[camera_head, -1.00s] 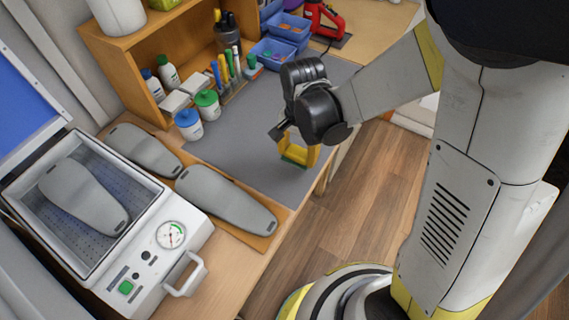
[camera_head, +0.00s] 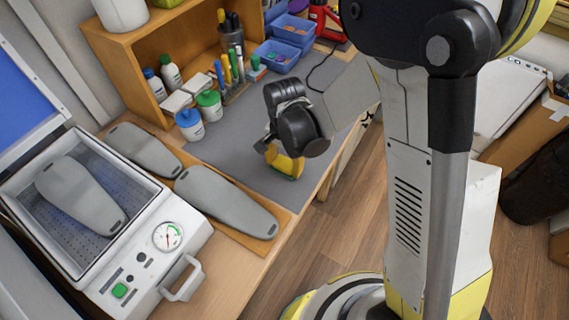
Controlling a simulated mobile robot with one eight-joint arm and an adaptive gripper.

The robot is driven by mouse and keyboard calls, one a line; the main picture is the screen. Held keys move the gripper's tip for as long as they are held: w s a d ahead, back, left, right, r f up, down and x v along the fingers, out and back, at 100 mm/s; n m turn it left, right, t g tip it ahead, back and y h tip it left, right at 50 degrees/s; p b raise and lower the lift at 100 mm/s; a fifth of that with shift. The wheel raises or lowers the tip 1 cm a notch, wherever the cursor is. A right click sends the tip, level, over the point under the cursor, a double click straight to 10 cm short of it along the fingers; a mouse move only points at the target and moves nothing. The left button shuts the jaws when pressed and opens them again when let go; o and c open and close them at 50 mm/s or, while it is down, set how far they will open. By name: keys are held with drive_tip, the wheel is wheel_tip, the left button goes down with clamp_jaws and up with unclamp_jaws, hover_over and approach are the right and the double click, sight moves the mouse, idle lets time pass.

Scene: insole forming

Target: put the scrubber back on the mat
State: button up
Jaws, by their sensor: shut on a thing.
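The scrubber (camera_head: 289,166) is yellow with a green underside. It is at or just above the grey mat (camera_head: 243,168), near the mat's front right edge; I cannot tell whether it touches. My gripper (camera_head: 275,150) is shut on the scrubber from above. The black wrist hides part of the fingers and the scrubber's top. The mat covers the middle of the workbench, and the part left of the gripper is bare.
Two bottles, one with a blue lid (camera_head: 190,124) and one with a green lid (camera_head: 209,104), stand at the mat's left. Grey insoles (camera_head: 225,200) lie on a board at the front left, beside the white forming machine (camera_head: 165,262). Blue bins (camera_head: 276,57) stand at the back.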

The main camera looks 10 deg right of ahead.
sight(284, 163)
drive_tip(key=o, duration=1.1)
drive_tip(key=shift+o, duration=0.2)
wheel_tip(284, 163, up, 12)
drive_tip(key=p, duration=0.4)
drive_tip(key=s+d+r+n+t, duration=0.7)
drive_tip(key=s+d+r, duration=0.3)
drive_tip(key=d+r, duration=0.3)
drive_tip(key=shift+s+d+r+n, duration=0.3)
drive_tip(key=shift+s+r, duration=0.05)
drive_tip(key=shift+r, duration=0.1)
